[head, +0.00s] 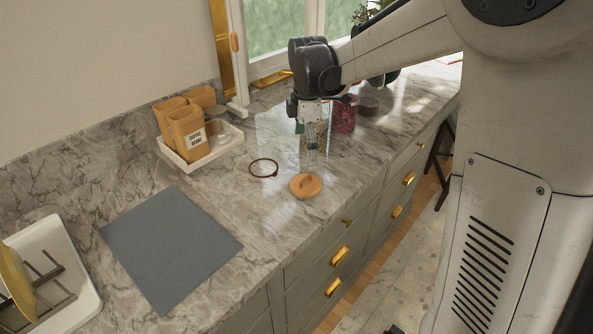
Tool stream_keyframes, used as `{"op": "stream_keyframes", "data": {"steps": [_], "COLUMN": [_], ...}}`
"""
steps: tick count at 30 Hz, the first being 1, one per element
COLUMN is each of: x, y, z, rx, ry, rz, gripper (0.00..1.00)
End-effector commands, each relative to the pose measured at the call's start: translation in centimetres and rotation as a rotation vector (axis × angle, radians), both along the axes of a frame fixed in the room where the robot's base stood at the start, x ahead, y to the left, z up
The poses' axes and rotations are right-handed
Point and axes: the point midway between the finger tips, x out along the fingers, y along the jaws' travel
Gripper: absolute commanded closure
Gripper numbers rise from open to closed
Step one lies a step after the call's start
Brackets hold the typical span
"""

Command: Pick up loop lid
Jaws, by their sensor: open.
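A round orange-brown lid (305,186) lies flat on the marble counter near its front edge. A small raised loop-like handle shows on its top. My gripper (312,160) points down just behind and above the lid, apart from it. It is open and I see nothing held in it. The finger details are small, and a glass jar (322,132) stands close behind them, partly hidden.
A red-filled jar (345,114) and a dark round item (369,106) stand behind. Orange canisters in a white tray (214,151), a grey mat (170,249) and a dish rack (75,309) are leftward.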

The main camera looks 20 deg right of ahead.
Motion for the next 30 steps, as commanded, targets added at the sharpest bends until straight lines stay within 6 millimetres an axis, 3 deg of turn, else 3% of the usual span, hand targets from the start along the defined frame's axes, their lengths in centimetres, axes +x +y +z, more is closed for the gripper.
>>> {"op": "stream_keyframes", "data": {"steps": [5,16,26,30], "x": [0.4,0.4,0.5,0.6], "y": [0.0,0.0,-0.1,-0.3], "z": [-1.2,-7.4,-9.7,-11.4], "rx": [0.000,0.000,0.000,0.000], "ry": [0.010,0.009,0.009,0.009], "rz": [0.025,0.024,0.023,0.022], "gripper": [0.02,0.02,0.02,0.02]}}
